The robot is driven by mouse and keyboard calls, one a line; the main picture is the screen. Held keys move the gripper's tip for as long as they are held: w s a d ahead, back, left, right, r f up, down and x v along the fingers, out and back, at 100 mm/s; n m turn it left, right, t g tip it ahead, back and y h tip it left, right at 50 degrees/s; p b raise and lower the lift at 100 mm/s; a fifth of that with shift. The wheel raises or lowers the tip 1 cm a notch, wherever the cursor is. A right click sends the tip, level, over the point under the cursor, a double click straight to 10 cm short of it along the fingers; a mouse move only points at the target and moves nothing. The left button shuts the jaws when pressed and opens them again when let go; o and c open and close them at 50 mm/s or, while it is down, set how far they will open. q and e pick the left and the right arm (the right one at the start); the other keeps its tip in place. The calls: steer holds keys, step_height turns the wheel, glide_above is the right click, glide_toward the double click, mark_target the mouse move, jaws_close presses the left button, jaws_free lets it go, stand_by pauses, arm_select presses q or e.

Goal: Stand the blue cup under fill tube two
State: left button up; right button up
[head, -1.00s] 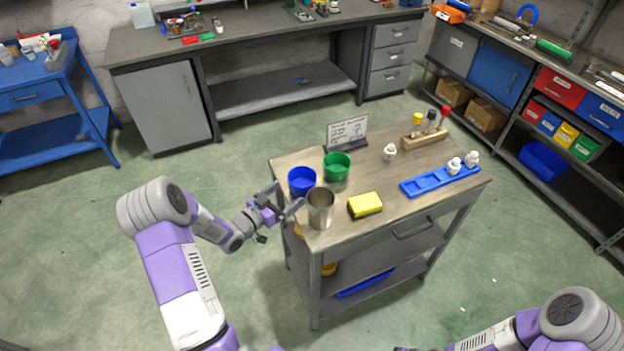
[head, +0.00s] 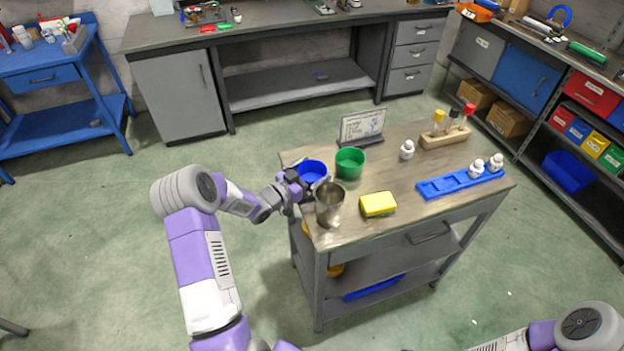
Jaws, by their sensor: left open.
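The blue cup (head: 312,169) stands upright near the left edge of the cart top (head: 415,165) in the head view. My left gripper (head: 308,178) is open at the cup's near left side, with its fingers beside the cup. They hide part of its wall, and I cannot tell whether they touch it. No fill tube marked two can be made out. My right gripper is out of view; only part of my right arm shows at the lower right.
A metal beaker (head: 330,204) stands close in front of the cup, and a green cup (head: 350,162) close to its right. A yellow sponge (head: 377,204), a blue tray (head: 460,182), a sign (head: 362,127) and a wooden rack (head: 444,137) share the cart top.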

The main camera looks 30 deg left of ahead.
arm_select(q)
steer(key=c, duration=0.7)
steer(key=shift+r, duration=0.1)
steer(key=shift+c, duration=0.2)
